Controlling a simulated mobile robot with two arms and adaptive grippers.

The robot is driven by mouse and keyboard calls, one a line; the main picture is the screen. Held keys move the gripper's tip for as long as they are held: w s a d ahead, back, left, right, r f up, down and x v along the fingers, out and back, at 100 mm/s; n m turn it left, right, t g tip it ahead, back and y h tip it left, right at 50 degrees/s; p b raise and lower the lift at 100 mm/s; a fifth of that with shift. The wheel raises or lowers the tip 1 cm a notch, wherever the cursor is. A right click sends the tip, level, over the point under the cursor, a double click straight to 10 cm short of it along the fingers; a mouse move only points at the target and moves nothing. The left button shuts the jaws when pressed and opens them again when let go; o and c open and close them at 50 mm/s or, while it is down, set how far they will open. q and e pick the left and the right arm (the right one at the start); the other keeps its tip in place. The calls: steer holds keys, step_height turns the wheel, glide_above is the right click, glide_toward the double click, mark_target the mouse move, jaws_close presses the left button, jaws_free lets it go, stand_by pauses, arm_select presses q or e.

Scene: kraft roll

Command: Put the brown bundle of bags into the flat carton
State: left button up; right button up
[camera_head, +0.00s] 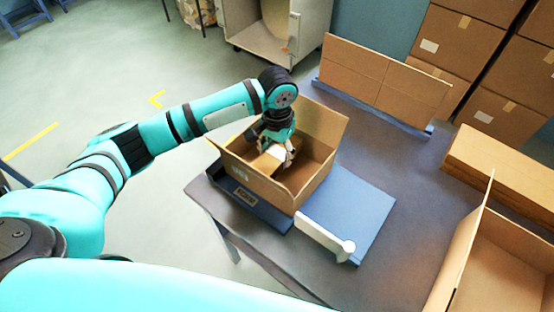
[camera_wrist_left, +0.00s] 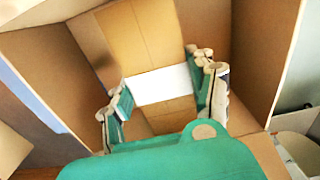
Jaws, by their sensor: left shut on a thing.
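The brown bundle of bags (camera_head: 262,164) lies inside an open carton (camera_head: 258,187) on the table, with a white band around it. In the left wrist view the bundle (camera_wrist_left: 137,42) shows between carton walls, its white band (camera_wrist_left: 160,85) between the fingers. My left gripper (camera_head: 279,154) reaches down into this carton, and its fingers (camera_wrist_left: 163,88) are shut on the bundle at the band. Whether the bundle touches the carton floor is unclear. Another open carton (camera_head: 505,262) stands at the lower right, cut off by the frame. My right gripper is not in view.
A blue mat (camera_head: 368,212) lies under the first carton, with a white bar (camera_head: 325,236) beside it. A brown panel (camera_head: 385,78) stands at the table's back. Stacked flat cardboard (camera_head: 505,170) lies at the right. Grey table (camera_head: 410,180) is clear between.

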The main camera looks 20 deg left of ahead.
mark_target(277, 161)
arm_select(q)
step_height(277, 161, down, 4)
steer(key=shift+r, duration=0.1)
steer(key=shift+f, duration=0.3)
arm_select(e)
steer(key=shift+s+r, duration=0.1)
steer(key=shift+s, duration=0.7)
arm_select(q)
steer(key=o, duration=1.1)
steer(key=shift+o, duration=1.3)
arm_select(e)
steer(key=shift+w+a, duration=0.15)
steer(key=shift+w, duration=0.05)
arm_select(q)
steer(key=shift+r, duration=0.1)
